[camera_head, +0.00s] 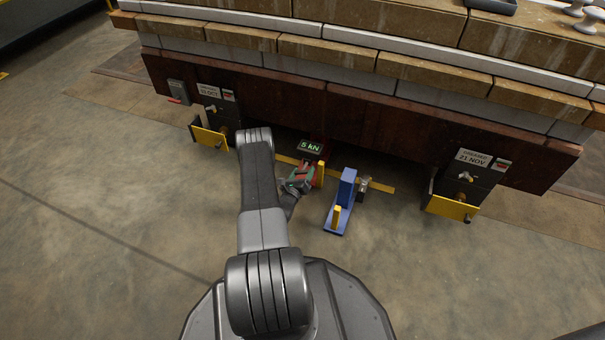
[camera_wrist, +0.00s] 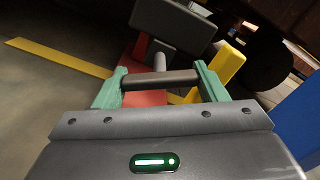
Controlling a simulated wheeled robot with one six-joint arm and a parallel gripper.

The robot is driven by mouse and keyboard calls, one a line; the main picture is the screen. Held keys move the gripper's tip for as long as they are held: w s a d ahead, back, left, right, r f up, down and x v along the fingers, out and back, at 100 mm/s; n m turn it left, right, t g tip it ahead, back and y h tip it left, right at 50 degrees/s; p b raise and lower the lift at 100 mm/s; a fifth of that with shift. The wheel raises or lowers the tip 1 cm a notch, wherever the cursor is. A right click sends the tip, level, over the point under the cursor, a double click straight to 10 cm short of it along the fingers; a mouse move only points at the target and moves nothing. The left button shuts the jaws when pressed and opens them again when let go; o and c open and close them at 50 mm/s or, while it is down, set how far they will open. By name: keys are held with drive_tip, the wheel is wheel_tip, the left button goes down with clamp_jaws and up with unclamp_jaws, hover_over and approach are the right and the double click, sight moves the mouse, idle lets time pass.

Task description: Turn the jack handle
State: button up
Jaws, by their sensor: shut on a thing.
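The jack is red, with a dark display box (camera_head: 310,147) reading "5 kN" in the head view. It stands low under the edge of the stack's dark red beam. My gripper (camera_head: 299,181) is at the jack's front. In the wrist view the red jack body (camera_wrist: 150,97) lies beyond the green fingers. A dark bar, the jack handle (camera_wrist: 160,79), lies crosswise between the fingers of my gripper (camera_wrist: 159,84), with a grey shaft running from it toward the jack. The fingers are shut on this bar. The handle is too small to make out in the head view.
A blue stand (camera_head: 345,190) with a yellow piece is right of the jack. Yellow-fronted dark supports stand under the beam (camera_head: 370,125) at left (camera_head: 210,138) and right (camera_head: 452,208). A yellow strip (camera_head: 380,187) lies on the floor. Floor at front right is clear.

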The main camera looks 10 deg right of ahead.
drive_tip(key=o, duration=0.7)
drive_tip(key=p+v, duration=0.4)
drive_tip(key=v, duration=1)
drive_tip(key=b+x, duration=0.4)
drive_tip(key=x, duration=1)
